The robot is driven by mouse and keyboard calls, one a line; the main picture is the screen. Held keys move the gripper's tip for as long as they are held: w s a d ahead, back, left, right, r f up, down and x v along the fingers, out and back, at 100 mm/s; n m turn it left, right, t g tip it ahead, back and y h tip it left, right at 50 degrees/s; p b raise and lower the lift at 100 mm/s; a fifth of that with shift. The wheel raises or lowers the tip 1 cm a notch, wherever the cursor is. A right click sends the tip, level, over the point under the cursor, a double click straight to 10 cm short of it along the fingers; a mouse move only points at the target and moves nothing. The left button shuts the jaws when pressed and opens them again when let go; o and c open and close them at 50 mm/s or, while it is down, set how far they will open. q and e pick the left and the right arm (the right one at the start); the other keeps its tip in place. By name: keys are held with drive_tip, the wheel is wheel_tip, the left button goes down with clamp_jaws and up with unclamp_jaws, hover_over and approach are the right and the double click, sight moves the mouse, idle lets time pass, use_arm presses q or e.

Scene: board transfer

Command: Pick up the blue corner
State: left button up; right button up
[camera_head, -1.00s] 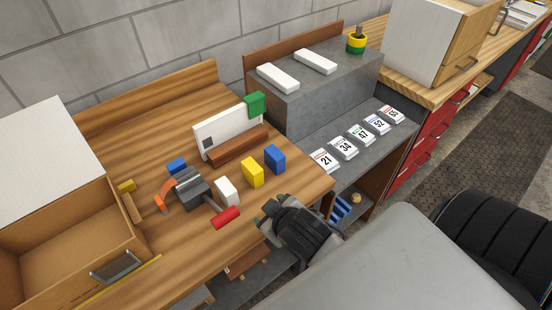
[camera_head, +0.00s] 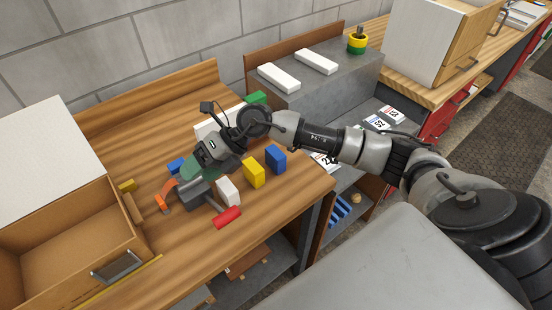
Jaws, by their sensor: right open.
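Two blue pieces show on the wooden workbench (camera_head: 120,130). One blue block (camera_head: 275,160) stands at the right beside a yellow block (camera_head: 254,172) and a white block (camera_head: 228,190). A smaller blue piece (camera_head: 176,165) lies farther left, partly hidden by my right gripper. I cannot tell which one is the corner. My right gripper (camera_head: 192,170) is open, its greenish fingers pointing down-left just right of the smaller blue piece and above the grey tool. I cannot tell whether it touches anything. My left gripper is not in view.
A grey tool with a red handle (camera_head: 227,218) and orange end (camera_head: 165,196) lies below the gripper. The white board (camera_head: 207,127) with its green corner (camera_head: 256,98) is partly hidden by my arm.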

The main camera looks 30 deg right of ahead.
drive_tip(key=w+d+f+g+h, duration=0.1)
drive_tip(key=w+d+f+h, duration=0.15)
drive_tip(key=d+h, duration=0.6)
drive_tip(key=m+h+p, duration=0.1)
drive_tip(key=h, duration=0.1)
hover_over(276, 153)
wheel_tip(276, 153, down, 2)
drive_tip(key=shift+f+g, duration=0.1)
drive_tip(key=shift+g, duration=0.3)
drive_tip(key=shift+f+p, duration=0.3)
drive_tip(key=shift+f, duration=0.3)
drive_tip(key=shift+f+p, duration=0.35)
drive_tip(key=shift+p, duration=0.05)
wheel_tip(276, 153, down, 4)
drive_tip(key=shift+r+p, duration=0.15)
drive_tip(key=shift+p, duration=0.55)
drive_tip(key=shift+f, duration=0.35)
drive_tip(key=shift+c, duration=0.5)
